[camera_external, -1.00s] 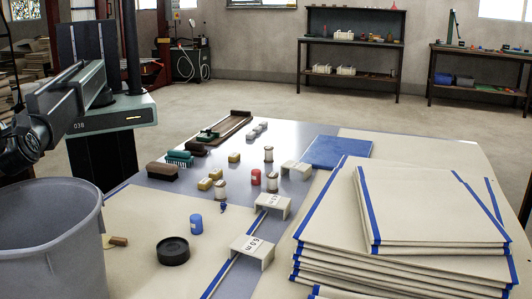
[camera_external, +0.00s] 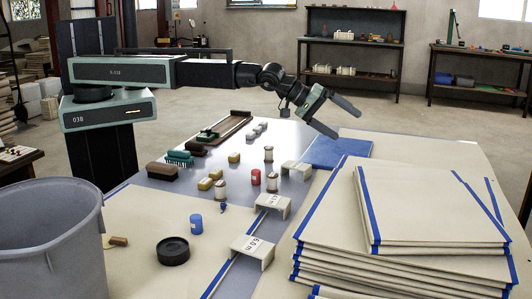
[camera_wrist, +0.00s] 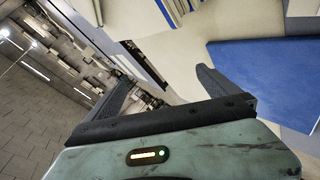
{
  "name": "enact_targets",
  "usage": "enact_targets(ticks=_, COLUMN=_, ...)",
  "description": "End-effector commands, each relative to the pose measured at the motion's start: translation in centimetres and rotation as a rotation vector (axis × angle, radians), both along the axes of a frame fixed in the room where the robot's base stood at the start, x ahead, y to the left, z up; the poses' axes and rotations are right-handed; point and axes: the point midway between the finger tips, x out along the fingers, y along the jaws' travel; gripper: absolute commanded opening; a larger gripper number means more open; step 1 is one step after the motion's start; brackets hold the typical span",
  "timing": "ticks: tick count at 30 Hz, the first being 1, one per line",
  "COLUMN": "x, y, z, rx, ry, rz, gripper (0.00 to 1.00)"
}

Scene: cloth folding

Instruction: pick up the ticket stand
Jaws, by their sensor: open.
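Small pale bent stands, the likely ticket stands, are on the table in the external view. The nearest stand (camera_external: 265,255) carries a label reading about "6.0 m". A second labelled stand (camera_external: 283,207) is behind it. A third stand (camera_external: 297,170), with no readable label, is farther back. My gripper (camera_external: 347,125) is open and empty, raised above the far part of the table near the blue sheet, beyond the stands. In the wrist view my gripper (camera_wrist: 164,75) shows both fingers apart with nothing between them. I cannot pick out a stand in that view.
A tall stack of blue-edged cream cloths (camera_external: 420,215) fills the right front. A blue sheet (camera_external: 335,153) lies behind it and shows in the wrist view (camera_wrist: 275,85). Spools, brushes and small blocks crowd the middle. A grey bin (camera_external: 50,240) stands at left front.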

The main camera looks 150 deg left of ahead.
Motion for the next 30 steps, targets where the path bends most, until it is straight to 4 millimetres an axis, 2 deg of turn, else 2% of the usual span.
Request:
enact_targets(ticks=2, x=-1.4, y=0.2, z=-2.3, rx=-0.156, ry=0.086, rz=0.054, gripper=1.0)
enact_targets(ticks=6, x=-4.8, y=-2.3, z=-6.3, rx=-0.457, ry=0.263, rz=0.111, gripper=1.0)
enact_targets(ticks=9, x=-7.1, y=-5.0, z=-7.7, rx=-0.661, ry=0.379, rz=0.124, gripper=1.0)
enact_targets(ticks=12, x=-8.7, y=-7.3, z=-8.0, rx=-0.806, ry=0.46, rz=0.117, gripper=1.0)
enact_targets(ticks=17, x=-9.6, y=-8.9, z=-8.1, rx=-0.888, ry=0.506, rz=0.109, gripper=1.0)
enact_targets(ticks=20, x=-9.7, y=-8.9, z=-8.6, rx=-0.888, ry=0.508, rz=0.109, gripper=1.0)
enact_targets(ticks=26, x=-9.6, y=-8.9, z=-11.1, rx=-0.885, ry=0.507, rz=0.109, gripper=1.0)
enact_targets(ticks=30, x=-9.6, y=-8.9, z=-11.0, rx=-0.884, ry=0.507, rz=0.109, gripper=1.0)
